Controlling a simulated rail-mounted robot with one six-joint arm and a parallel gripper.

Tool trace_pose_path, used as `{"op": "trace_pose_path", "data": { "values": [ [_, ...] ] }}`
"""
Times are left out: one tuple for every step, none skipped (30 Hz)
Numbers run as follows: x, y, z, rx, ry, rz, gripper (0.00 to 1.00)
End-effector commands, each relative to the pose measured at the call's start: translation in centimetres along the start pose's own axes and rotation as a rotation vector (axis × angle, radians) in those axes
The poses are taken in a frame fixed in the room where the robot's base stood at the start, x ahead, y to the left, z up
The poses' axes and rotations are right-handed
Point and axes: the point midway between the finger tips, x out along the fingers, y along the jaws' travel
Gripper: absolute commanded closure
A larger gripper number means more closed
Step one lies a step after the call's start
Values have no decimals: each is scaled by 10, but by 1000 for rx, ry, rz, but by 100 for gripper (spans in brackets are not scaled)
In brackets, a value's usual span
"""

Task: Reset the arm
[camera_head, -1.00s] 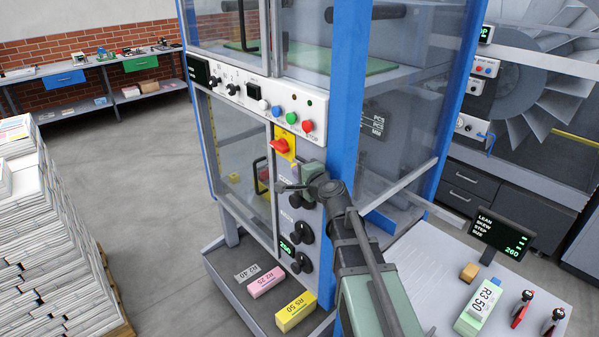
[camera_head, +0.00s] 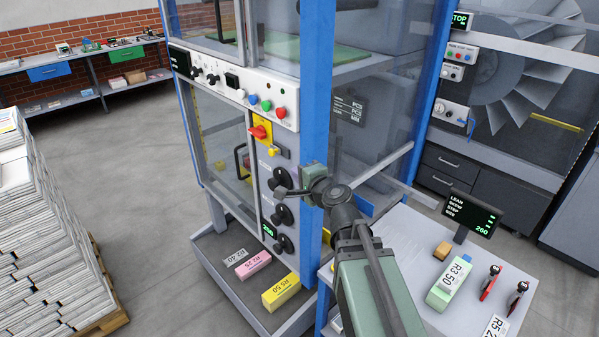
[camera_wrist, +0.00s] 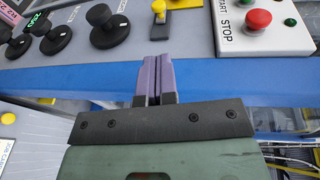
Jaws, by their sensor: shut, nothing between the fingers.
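My gripper (camera_wrist: 160,80) shows in the wrist view with its two purple fingers pressed together and nothing between them. It points at the front panel of the stacker machine, between a black knob (camera_wrist: 109,27) and the white START/STOP box (camera_wrist: 262,27). Whether it touches the panel I cannot tell. In the head view my arm (camera_head: 350,230) reaches up from the bottom to the machine's front corner, and its end is near the black knobs (camera_head: 283,214). The fingertips are hard to make out there.
The machine has a red rotary switch on a yellow plate (camera_head: 261,130) and a blue post (camera_head: 316,150) beside my arm. A tray (camera_head: 215,262) holds labelled blocks. A side table (camera_head: 405,232) carries a display (camera_head: 473,214) and a green block (camera_head: 449,283). Newspaper stacks (camera_head: 40,240) stand left.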

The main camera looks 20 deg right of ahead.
Motion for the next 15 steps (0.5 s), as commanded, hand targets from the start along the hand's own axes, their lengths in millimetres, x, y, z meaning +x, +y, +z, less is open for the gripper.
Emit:
{"op": "trace_pose_path", "data": {
  "values": [
    [0, 0, 0, -7, -3, 1, 100],
    [0, 1, 3, -17, -17, 6, 100],
    [0, 5, 9, -53, -53, 28, 100],
    [-1, 11, 16, -102, -95, 59, 100],
    [-4, 20, 24, -171, -149, 105, 100],
    [-10, 39, 37, -286, -240, 192, 100],
    [-17, 58, 47, -386, -321, 274, 100],
    [-26, 81, 57, -488, -408, 367, 100],
    [-42, 111, 66, -615, -522, 501, 100],
    [-56, 133, 71, -702, -605, 605, 100],
    [-72, 153, 73, -781, -683, 712, 100],
    [-92, 175, 72, -870, -772, 851, 100],
    [-106, 188, 71, -923, -826, 948, 100],
    [-118, 197, 69, -967, -869, 1033, 100],
    [-130, 206, 67, -1013, -906, 1128, 100]
  ]
}}
